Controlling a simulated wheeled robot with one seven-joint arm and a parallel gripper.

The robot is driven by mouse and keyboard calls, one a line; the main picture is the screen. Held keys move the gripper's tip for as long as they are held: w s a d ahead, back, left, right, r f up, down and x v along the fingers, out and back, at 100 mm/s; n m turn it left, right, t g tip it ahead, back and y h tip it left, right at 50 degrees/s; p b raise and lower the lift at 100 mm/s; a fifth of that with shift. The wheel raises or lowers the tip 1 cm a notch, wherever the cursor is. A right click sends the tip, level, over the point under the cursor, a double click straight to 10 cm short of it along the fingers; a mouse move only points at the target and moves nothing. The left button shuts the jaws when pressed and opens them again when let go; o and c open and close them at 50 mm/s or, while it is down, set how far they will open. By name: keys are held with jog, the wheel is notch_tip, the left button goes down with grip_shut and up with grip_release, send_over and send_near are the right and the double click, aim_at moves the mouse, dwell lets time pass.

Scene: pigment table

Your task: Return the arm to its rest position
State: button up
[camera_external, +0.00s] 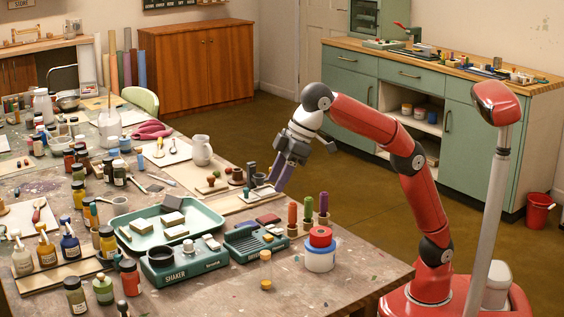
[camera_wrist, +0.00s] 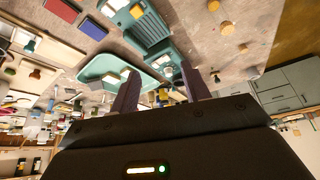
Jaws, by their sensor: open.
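My red arm (camera_external: 375,121) reaches up from its base at the lower right and bends down over the table's far right edge. My gripper (camera_external: 281,176) hangs at the end of the arm, near a pale board (camera_external: 237,202) with small pots and knobs. I cannot tell its exact height above the table. In the wrist view my gripper (camera_wrist: 160,82) shows two dark purple fingers spread apart, with nothing held between them. Trays and table items show beyond the fingers.
The paint-stained table (camera_external: 344,277) is crowded with jars, brushes and a green tray (camera_external: 208,213). A device marked SHAKER (camera_external: 183,272) and a white tub with a red roll (camera_external: 320,258) stand in front. A green cabinet (camera_external: 470,147) is behind my arm; open floor lies between.

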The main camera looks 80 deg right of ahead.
jog(key=s+d+f+m+t+h, duration=0.1)
jog(key=s+d+f, duration=0.15)
jog(key=d, duration=0.45)
jog(key=s+d+f+m, duration=0.1)
jog(key=s+d+m, duration=0.15)
jog(key=d, duration=0.45)
jog(key=s+d+f+t+h, duration=0.1)
jog(key=s+d, duration=0.2)
jog(key=d, duration=0.4)
jog(key=s+d+f, duration=0.4)
jog(key=s+f, duration=0.4)
jog(key=f, duration=0.2)
jog(key=s+d+f+m+g, duration=0.1)
jog(key=s+d+f, duration=0.3)
jog(key=s+f, duration=0.4)
notch_tip(320, 180, down, 3)
jog(key=shift+r, duration=0.1)
